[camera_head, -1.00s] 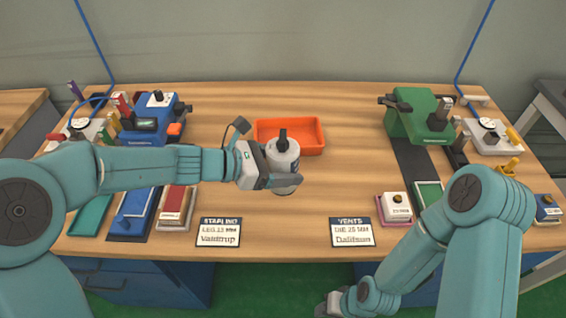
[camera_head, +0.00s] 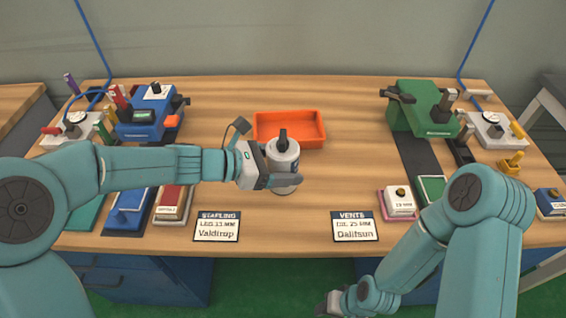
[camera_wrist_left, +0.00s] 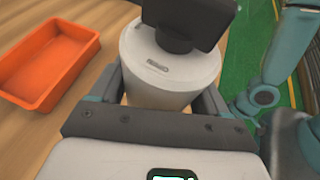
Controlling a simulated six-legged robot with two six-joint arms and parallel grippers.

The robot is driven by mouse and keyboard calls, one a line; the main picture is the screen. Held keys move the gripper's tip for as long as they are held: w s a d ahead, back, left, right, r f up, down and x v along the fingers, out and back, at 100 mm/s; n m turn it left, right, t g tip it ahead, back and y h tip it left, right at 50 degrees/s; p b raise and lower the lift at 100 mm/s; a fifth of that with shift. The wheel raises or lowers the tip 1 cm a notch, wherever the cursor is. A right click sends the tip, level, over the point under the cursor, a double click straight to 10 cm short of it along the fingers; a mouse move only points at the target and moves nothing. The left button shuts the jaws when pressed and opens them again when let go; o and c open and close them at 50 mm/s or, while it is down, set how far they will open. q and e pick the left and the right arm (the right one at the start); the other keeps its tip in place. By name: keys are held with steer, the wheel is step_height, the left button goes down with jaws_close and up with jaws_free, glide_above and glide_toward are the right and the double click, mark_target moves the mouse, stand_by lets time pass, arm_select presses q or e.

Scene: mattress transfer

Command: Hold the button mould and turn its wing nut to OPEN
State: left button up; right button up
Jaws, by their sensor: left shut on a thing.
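The button mould (camera_head: 284,168) is a grey-white cylinder with a black wing nut (camera_head: 283,142) standing on its top. My left gripper (camera_head: 283,181) is shut around the mould's sides and holds it upright near the middle of the table. In the left wrist view the mould (camera_wrist_left: 160,75) sits between the two fingers, with the dark wing nut (camera_wrist_left: 188,22) above its top face. A small mark on that top face is too small to read. My right gripper (camera_head: 332,305) is low at the table's front, far from the mould; its jaws are not clear.
An orange tray (camera_head: 290,141) lies empty just behind the mould. A blue machine (camera_head: 146,120) stands at the left, a green one (camera_head: 425,112) at the right. Two label cards, Valdtrup (camera_head: 217,228) and Dalifsun (camera_head: 355,227), lie at the front edge.

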arm_select(q)
steer(key=shift+f, duration=0.25)
arm_select(e)
steer(key=shift+f, duration=0.3)
arm_select(q)
steer(key=shift+f+b, duration=0.7)
steer(key=shift+b, duration=0.1)
arm_select(e)
steer(key=shift+f, duration=0.65)
arm_select(q)
steer(key=shift+f+b, duration=0.35)
arm_select(e)
steer(key=shift+f, duration=0.3)
arm_select(q)
steer(key=shift+f+b, duration=1.85)
steer(key=shift+f, duration=0.2)
arm_select(e)
steer(key=shift+f, duration=1.85)
arm_select(q)
steer(key=shift+f+b, duration=0.3)
steer(key=shift+f, duration=0.05)
arm_select(e)
steer(key=shift+f, duration=0.35)
arm_select(q)
steer(key=shift+f+b, duration=0.45)
steer(key=shift+f, duration=0.05)
arm_select(e)
steer(key=shift+f, duration=0.35)
steer(key=shift+c, duration=0.2)
